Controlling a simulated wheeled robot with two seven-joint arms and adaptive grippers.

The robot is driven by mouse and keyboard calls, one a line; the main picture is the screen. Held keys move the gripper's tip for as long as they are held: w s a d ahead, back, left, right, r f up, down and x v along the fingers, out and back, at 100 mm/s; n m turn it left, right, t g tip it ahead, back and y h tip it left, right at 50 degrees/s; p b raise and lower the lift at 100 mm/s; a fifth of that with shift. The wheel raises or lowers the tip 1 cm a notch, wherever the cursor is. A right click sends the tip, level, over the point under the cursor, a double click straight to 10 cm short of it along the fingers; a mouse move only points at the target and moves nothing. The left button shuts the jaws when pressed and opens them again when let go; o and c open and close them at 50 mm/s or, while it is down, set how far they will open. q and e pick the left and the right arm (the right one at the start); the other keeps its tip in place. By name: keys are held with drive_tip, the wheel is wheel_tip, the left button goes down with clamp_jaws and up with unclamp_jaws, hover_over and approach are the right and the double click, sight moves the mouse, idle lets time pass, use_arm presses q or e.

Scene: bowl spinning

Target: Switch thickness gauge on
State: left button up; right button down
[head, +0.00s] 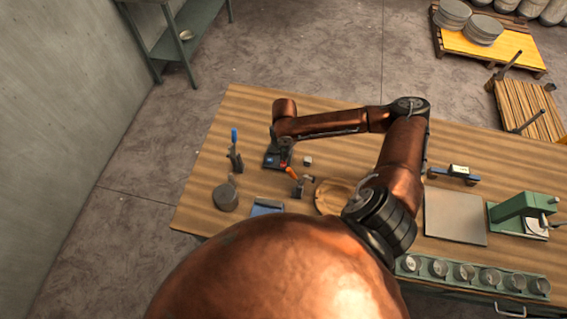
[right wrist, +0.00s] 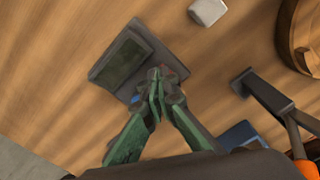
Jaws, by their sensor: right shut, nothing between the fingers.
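A dark box-shaped device with a dark screen, which I take to be the thickness gauge (head: 271,160), lies on the wooden table; it also shows in the right wrist view (right wrist: 128,60). A blue button and a red one show on its near part, partly hidden by my fingers. The screen looks blank. My right gripper (head: 283,153) is shut and empty, pointing down over the gauge. In the right wrist view its green fingertips (right wrist: 155,78) are together between the two buttons; I cannot tell whether they touch. My left gripper is not in view.
A small light cube (head: 308,160), an orange-handled tool (head: 299,177), a wooden dish (head: 331,197) and a blue item (head: 266,207) lie close by. A blue-handled tool (head: 235,152) and grey cylinder (head: 225,198) stand left. A green press (head: 520,212) is far right.

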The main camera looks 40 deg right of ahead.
drive_tip(key=shift+f, duration=0.75)
drive_tip(key=shift+s+r, duration=0.1)
idle(0.3)
wheel_tip(320, 180, up, 7)
drive_tip(key=p, duration=0.8)
drive_tip(key=shift+f, duration=0.2)
